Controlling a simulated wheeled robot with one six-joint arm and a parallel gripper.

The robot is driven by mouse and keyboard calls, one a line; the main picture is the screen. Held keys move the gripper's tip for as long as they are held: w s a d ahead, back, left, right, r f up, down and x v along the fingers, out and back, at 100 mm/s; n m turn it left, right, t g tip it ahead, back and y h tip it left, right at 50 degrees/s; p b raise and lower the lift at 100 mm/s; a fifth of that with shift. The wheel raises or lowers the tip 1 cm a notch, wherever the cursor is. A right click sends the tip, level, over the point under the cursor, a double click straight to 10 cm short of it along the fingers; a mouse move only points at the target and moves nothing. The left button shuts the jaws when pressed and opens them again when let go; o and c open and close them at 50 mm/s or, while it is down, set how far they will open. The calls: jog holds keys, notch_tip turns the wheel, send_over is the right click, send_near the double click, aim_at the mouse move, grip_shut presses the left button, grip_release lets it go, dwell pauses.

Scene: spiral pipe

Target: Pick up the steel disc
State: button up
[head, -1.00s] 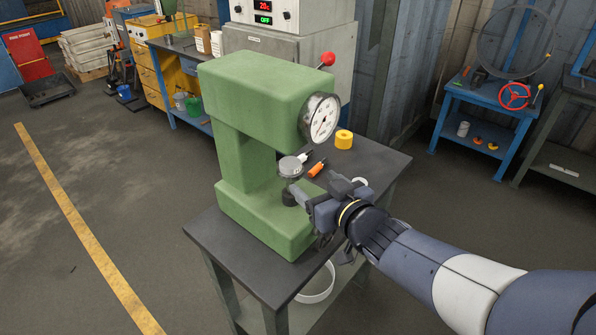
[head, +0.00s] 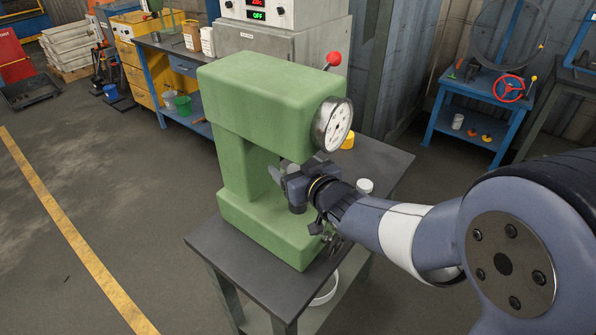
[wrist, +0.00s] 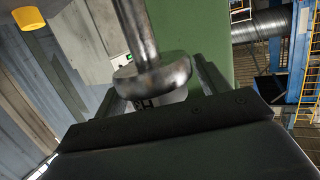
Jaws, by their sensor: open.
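A round, flat metal disc (wrist: 152,80) shows between my finger bars in the wrist view, with a metal shaft (wrist: 137,30) meeting its face from the top of the picture. I cannot tell whether this is the loose steel disc or a part of the press. In the head view my gripper (head: 283,178) is in the gap of the green press (head: 262,90), under its head and above its base. My gripper is open around the disc's sides; contact is unclear. In the head view my gripper and wrist hide most of this spot.
The press stands on a dark table (head: 240,265). Its dial gauge (head: 333,125) is just above my gripper. The front left table corner is clear.

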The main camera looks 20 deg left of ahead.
jog(key=shift+c, duration=0.4)
jog(key=c, duration=1.1)
jog(key=shift+c, duration=0.3)
jog(key=shift+r, duration=0.1)
